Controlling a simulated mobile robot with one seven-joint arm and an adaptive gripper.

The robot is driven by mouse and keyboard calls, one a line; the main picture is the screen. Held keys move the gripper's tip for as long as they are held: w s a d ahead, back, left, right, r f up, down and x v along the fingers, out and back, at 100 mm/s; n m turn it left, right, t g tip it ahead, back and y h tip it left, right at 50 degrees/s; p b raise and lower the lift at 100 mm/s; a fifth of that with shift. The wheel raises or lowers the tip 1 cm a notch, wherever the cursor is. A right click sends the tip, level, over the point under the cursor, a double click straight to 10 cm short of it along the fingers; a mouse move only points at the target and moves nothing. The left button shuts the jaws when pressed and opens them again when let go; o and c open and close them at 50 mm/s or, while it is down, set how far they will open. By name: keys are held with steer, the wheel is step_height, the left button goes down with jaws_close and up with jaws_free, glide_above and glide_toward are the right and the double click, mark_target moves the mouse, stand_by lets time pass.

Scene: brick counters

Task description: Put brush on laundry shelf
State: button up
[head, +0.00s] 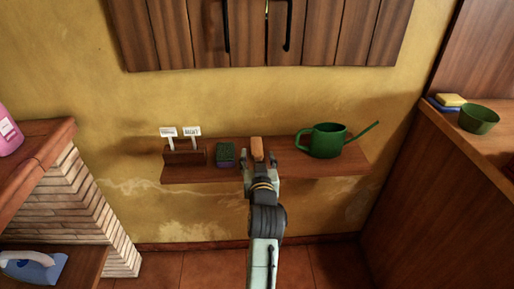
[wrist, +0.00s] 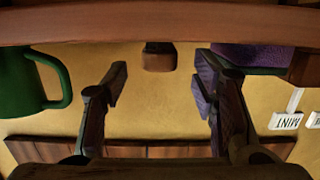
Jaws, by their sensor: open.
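A small orange-brown wooden block (head: 257,148), which looks like the brush, is on the wall shelf (head: 300,168) between a green-and-purple sponge and a watering can. Its bristles are not clearly seen. In the wrist view, the brush end (wrist: 160,57) shows at top centre, beyond the shelf edge. My gripper (head: 259,168) is open in front of it. In the wrist view, the gripper's fingers (wrist: 163,85) are spread on either side of the brush's line, with nothing between them. A lower shelf (head: 88,262) at far left holds an iron (head: 32,266); no label marks the laundry shelf.
The green watering can (head: 328,140) stands right of the brush, and the sponge (head: 225,155) close on its left. Plant labels (head: 180,133) stand further left. A pink bottle (head: 8,132) is on the left brick counter. A green bowl (head: 478,119) is on the right counter.

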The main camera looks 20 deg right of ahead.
mark_target(257, 149)
steer(key=p+x, duration=0.1)
steer(key=x, duration=0.4)
steer(key=shift+d+f+p, duration=0.1)
steer(key=shift+p, duration=0.2)
jaws_close()
stand_by(0.4)
